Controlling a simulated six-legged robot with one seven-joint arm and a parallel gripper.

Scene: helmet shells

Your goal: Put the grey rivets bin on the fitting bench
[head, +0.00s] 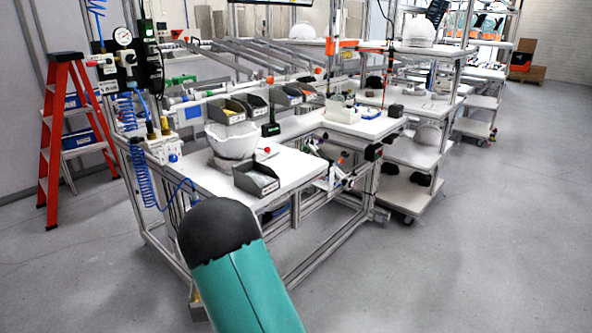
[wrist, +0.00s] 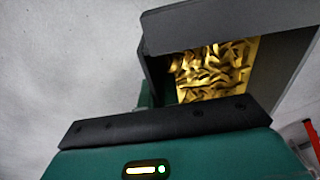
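A dark grey bin (wrist: 230,28) with brass-coloured rivets (wrist: 215,70) in it fills the upper right of the wrist view. My gripper (wrist: 155,90) is close against it, with green finger parts on both sides of its near left wall, and looks shut on that wall. The fingertips are mostly hidden. In the head view my teal and black arm hides the gripper and this bin. The white fitting bench (head: 205,179) stands in the middle of the head view. Another grey bin (head: 256,180), which looks empty, stands near its front edge.
A white helmet shell (head: 232,142) stands behind the bench bin. Several grey bins (head: 226,111) sit on the rack behind. A red stepladder (head: 52,140) stands at left. A shelf trolley (head: 412,155) is at right. The floor at right is clear.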

